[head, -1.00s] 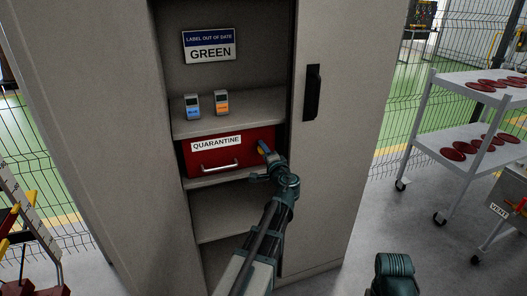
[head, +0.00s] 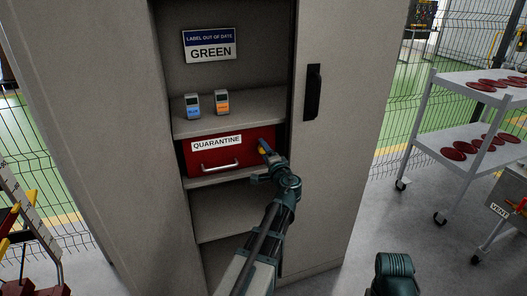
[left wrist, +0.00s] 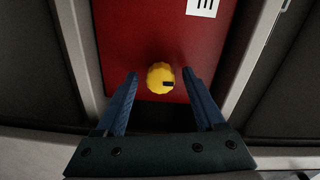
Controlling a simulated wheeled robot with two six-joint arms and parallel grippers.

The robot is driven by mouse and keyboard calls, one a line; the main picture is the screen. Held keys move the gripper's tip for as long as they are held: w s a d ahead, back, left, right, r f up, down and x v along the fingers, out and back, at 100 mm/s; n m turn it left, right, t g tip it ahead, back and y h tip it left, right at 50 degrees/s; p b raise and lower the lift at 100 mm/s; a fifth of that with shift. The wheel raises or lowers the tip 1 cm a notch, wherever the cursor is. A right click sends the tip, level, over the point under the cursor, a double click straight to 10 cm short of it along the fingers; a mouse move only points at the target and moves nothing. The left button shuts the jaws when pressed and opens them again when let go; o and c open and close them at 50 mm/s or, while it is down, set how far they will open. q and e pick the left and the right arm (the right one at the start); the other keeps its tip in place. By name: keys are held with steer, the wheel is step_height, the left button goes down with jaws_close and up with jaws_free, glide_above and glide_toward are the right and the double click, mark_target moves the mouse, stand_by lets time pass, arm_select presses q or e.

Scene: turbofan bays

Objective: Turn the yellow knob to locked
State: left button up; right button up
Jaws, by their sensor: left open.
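The yellow knob (left wrist: 160,78) sits on the front of a red drawer (left wrist: 133,30) marked QUARANTINE, in an open grey cabinet. In the left wrist view the knob is between the tips of my open left gripper (left wrist: 159,80), with a gap on both sides. A dark mark shows on the knob's right side. In the head view the knob (head: 263,150) is at the drawer's right end, mostly hidden by my left gripper (head: 268,160). The right gripper does not show; only a dark part of my right arm is at the bottom right.
The drawer has a silver handle (head: 220,168). Above it, two small devices (head: 193,106) stand on a shelf under a GREEN sign (head: 209,46). The cabinet door (head: 345,130) with a black handle is at the right. A trolley (head: 470,130) with red discs stands further right.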

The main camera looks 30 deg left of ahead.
arm_select(q)
steer(key=v, duration=1.3)
steer(key=s+d+n+g+h+p, duration=0.1)
steer(key=s+d+g+h+p, duration=0.5)
steer(key=s+d+p, duration=0.3)
steer(key=s+d+f+n+g+h+p, duration=0.1)
steer(key=s+d+g+h+p, duration=0.4)
steer(key=s+d+p, duration=0.5)
steer(key=d+h+p, duration=0.1)
steer(key=d, duration=0.7)
steer(key=shift+g, duration=0.4)
